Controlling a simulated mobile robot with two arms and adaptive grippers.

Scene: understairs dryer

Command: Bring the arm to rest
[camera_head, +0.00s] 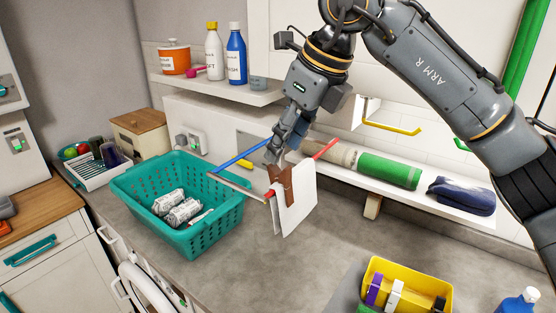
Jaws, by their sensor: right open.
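My right arm (430,70) comes in from the top right and reaches down to the middle of the view. Its gripper (276,155) is open, close above a brown cloth (281,186) hanging on a thin rail. I cannot tell whether the fingers touch the cloth. A white cloth (297,205) hangs beside the brown one. My left gripper is not in view.
A teal basket (195,238) with white bundles stands left on the grey counter (300,265). Blue (240,158) and red-ended rods stick out near the gripper. A shelf (225,95) holds bottles. A yellow bin (440,288) is at the lower right. The middle counter is clear.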

